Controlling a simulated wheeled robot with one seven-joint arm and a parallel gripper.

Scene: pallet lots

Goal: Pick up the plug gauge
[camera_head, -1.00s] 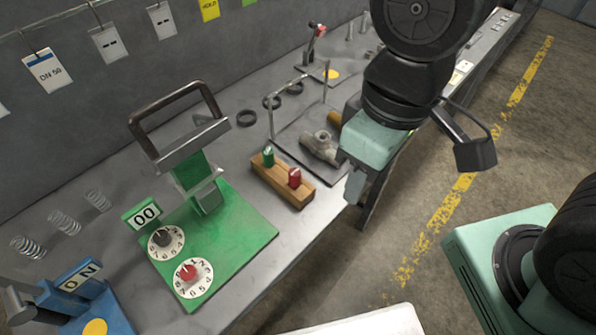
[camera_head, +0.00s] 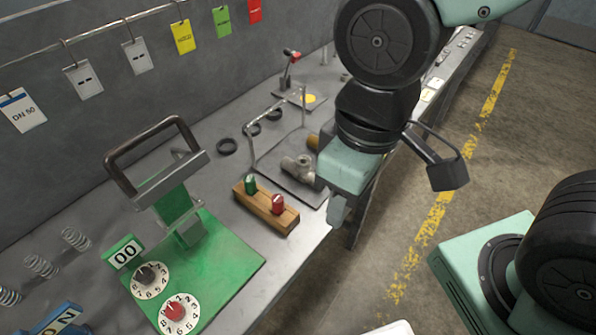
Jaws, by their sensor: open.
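A wooden block (camera_head: 262,209) stands on the grey bench, right of the green fixture. It holds a green-topped piece (camera_head: 250,184) and a red-topped piece (camera_head: 277,204), both upright. These look like the plug gauge's go and no-go ends, but I cannot tell for sure. My gripper (camera_head: 337,210) hangs pointing down, right of the block and near the bench's front edge. It is open and apart from the block. Only part of its fingers shows, and nothing is seen between them.
A green fixture (camera_head: 225,262) with a dark handle and two dials stands left of the block. A grey plate with a pipe fitting (camera_head: 298,168) and a wire frame (camera_head: 252,150) lies behind. Black rings (camera_head: 227,146) lie on the bench. Tags hang on a rail.

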